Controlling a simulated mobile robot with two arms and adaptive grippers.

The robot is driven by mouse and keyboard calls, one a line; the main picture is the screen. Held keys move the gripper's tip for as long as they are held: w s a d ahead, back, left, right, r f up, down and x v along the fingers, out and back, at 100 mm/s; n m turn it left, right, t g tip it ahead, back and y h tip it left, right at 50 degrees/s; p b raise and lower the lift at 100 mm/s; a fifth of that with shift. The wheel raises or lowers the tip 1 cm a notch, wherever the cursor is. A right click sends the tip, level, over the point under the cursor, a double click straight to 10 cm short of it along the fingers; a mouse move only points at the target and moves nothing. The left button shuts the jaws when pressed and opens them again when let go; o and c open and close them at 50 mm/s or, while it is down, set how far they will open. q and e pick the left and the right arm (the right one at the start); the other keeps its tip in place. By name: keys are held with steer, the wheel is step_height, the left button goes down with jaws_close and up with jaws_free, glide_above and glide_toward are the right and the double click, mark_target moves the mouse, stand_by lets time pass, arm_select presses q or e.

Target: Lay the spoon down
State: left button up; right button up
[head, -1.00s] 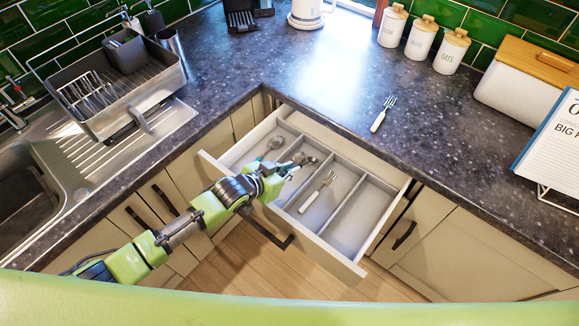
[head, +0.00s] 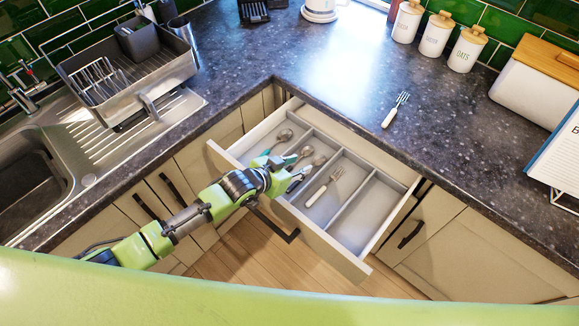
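The open drawer (head: 345,255) has a divided light-grey tray. Several spoons lie toward its left side: one spoon (head: 284,135) in the left compartment, another spoon (head: 304,152) close to my gripper, and a third spoon (head: 318,163) just right of it. Their handles are partly hidden by the gripper. My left gripper (head: 282,168) is low over the drawer's left part, its fingers spread apart around the spoon handles; I see no spoon clamped between them. My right gripper is not in view.
A white-handled fork (head: 322,188) lies in the middle compartment; the right compartment is empty. Another fork (head: 396,110) lies on the dark worktop (head: 340,80). A dish rack (head: 135,85) stands by the sink at left. Canisters (head: 437,33) and a bread bin (head: 535,82) stand at the back right.

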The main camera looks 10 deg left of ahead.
arm_select(q)
steer(key=v, duration=1.1)
steer(key=shift+s+a, duration=0.2)
steer(key=shift+s, duration=0.1)
steer(key=shift+d+r, duration=0.1)
steer(key=s+a+f+n+g+y, duration=0.1)
steer(key=s+a+n+g+y, duration=0.1)
steer(key=s+a, duration=0.35)
steer(key=s+a+n+g+y, duration=0.1)
steer(key=s+a+y, duration=0.1)
steer(key=s, duration=0.7)
steer(key=s+a+f+n+g+y, duration=0.1)
steer(key=s+a+n+g+y, duration=0.1)
steer(key=s+a, duration=0.35)
steer(key=s+d+f+g+b, duration=0.1)
steer(key=s+f+g+b, duration=0.2)
steer(key=f, duration=2.6)
steer(key=s+a+f+b, duration=0.2)
steer(key=s+a+f, duration=0.1)
steer(key=s+f, duration=1.5)
steer(key=shift+f, duration=0.5)
